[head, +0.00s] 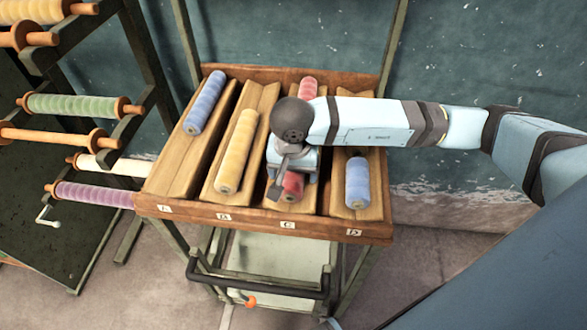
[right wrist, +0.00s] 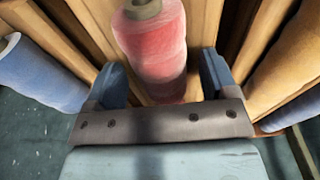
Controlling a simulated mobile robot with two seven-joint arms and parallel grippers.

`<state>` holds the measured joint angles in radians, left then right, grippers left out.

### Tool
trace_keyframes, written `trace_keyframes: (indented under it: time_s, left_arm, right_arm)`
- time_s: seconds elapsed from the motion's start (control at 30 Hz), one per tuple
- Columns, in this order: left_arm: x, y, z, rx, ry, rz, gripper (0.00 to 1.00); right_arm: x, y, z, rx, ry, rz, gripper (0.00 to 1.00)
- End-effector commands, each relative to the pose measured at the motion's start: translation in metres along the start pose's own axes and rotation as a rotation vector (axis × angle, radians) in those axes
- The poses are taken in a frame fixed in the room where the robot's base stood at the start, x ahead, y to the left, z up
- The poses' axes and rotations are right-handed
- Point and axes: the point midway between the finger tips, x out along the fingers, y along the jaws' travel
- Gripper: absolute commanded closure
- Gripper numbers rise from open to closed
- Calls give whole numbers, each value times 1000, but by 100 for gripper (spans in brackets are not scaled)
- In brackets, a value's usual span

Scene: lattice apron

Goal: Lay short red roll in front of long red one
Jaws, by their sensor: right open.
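A wooden rack (head: 262,213) holds sloping troughs side by side. In the third trough, one red roll (head: 308,88) shows at the back and another red roll (head: 292,186) at the front. My right arm hides the stretch between them, so I cannot tell their full lengths. My right gripper (head: 289,178) is over the front red roll, pointing down. In the right wrist view, this red roll (right wrist: 155,45) lies between the two open fingers, with visible gaps to both. My left gripper is not in view.
Blue rolls lie in the first trough (head: 205,103) and the fourth trough (head: 358,182), and a yellow roll (head: 237,150) in the second. A spool stand with a green roll (head: 75,106) and a purple roll (head: 92,195) is at left. A dark handle (head: 262,287) juts out below.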

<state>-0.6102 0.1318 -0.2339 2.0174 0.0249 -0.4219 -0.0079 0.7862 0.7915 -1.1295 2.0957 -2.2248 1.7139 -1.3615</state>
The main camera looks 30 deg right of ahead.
Motion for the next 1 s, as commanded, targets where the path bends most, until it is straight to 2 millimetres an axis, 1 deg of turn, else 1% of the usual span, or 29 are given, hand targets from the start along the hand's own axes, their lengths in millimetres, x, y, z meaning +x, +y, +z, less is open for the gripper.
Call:
trace_keyframes:
  time_s: [0.13, 0.2, 0.23, 0.27, 0.5, 0.6, 0.7, 0.83, 1.0]
  left_arm:
    - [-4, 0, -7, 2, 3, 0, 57]
    - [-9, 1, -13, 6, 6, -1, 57]
    - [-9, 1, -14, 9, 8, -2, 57]
    - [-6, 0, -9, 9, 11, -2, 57]
    - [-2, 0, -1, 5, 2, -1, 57]
    - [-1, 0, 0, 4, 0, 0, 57]
    - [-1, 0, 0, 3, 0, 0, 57]
    - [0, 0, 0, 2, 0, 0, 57]
    - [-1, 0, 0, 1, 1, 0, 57]
  right_arm:
    - [-6, 0, -1, 0, 0, 0, 21]
    - [-13, 0, -1, 0, -1, 1, 21]
    - [-16, 0, -2, 0, 0, 0, 21]
    - [-19, -1, -2, -1, 2, -4, 21]
    - [-74, -1, -2, -1, 4, -5, 21]
    - [-95, -1, -2, -1, 3, -5, 21]
    - [-111, -1, -2, -1, 2, -3, 21]
    - [-124, 0, -1, 0, 1, -1, 21]
    - [-129, 0, -1, 0, 0, 0, 21]
